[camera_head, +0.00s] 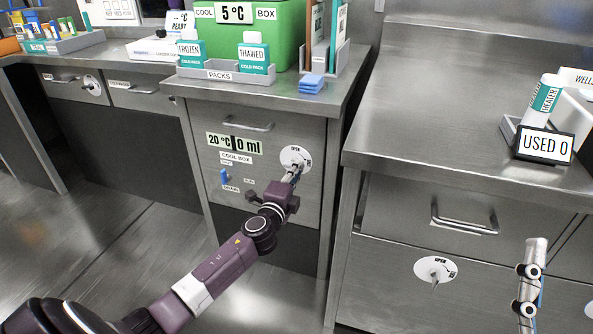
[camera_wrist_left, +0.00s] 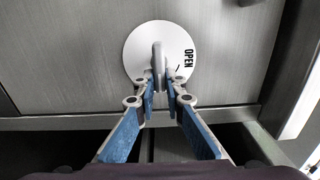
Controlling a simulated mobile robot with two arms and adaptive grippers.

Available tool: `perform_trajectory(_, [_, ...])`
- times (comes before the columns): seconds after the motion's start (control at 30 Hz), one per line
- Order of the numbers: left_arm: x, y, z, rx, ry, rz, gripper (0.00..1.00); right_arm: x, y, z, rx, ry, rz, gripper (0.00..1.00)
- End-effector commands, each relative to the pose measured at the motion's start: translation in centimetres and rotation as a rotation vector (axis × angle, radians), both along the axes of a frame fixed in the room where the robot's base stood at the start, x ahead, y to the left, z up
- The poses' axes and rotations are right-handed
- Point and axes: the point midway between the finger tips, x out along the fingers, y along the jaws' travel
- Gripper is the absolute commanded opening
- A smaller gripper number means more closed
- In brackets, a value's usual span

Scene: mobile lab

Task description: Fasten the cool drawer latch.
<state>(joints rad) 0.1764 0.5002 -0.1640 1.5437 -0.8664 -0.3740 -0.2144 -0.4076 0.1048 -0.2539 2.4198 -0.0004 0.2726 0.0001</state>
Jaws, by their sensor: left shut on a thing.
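The cool drawer (camera_head: 262,185) is a grey steel front below the green cool box, and it looks closed. Its latch (camera_head: 295,157) is a round white dial marked OPEN, at the drawer's right side. In the left wrist view the dial (camera_wrist_left: 137,47) has a grey handle (camera_wrist_left: 157,55) standing upright, with OPEN to its right. My left gripper (camera_head: 293,173) is shut on this handle; its fingertips also show in the wrist view (camera_wrist_left: 160,84), and they hide the lower handle. My right gripper (camera_head: 530,285) is seen edge-on at lower right, away from the latch.
The green cool box (camera_head: 270,55) and cold packs in a grey rack (camera_head: 222,75) stand on the counter above. A second counter (camera_head: 450,110) juts out at right, with another latch dial (camera_head: 435,269) below it. Open floor (camera_head: 110,250) lies at left.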

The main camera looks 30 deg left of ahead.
Motion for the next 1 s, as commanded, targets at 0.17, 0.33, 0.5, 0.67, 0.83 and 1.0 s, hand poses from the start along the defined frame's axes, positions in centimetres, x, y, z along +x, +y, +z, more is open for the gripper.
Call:
perform_trajectory(0.17, [0.0, -0.1, -0.1, 0.002, 0.001, -0.002, 0.26, 0.0, 0.0, 0.0, 0.000, 0.000, 0.000, 0.53])
perform_trajectory(0.33, [0.0, 0.0, -0.1, 0.001, 0.001, -0.001, 0.28, 0.0, 0.0, 0.0, 0.000, -0.001, 0.000, 0.53])
perform_trajectory(0.5, [-0.2, -0.1, -0.1, 0.000, 0.001, -0.001, 0.28, -0.1, 0.0, 0.0, 0.001, -0.002, 0.002, 0.53])
perform_trajectory(0.67, [-1.9, -0.5, -0.2, 0.000, 0.002, -0.003, 0.28, -0.1, 0.0, 0.0, 0.001, -0.002, 0.001, 0.53])
perform_trajectory(0.83, [-5.1, -1.3, -0.2, -0.001, 0.004, -0.003, 0.28, -0.1, 0.0, 0.0, 0.001, -0.002, 0.001, 0.53])
perform_trajectory(1.0, [-8.3, -2.1, -0.2, -0.002, 0.004, -0.002, 0.28, 0.0, 0.0, 0.0, 0.001, -0.002, 0.001, 0.53])
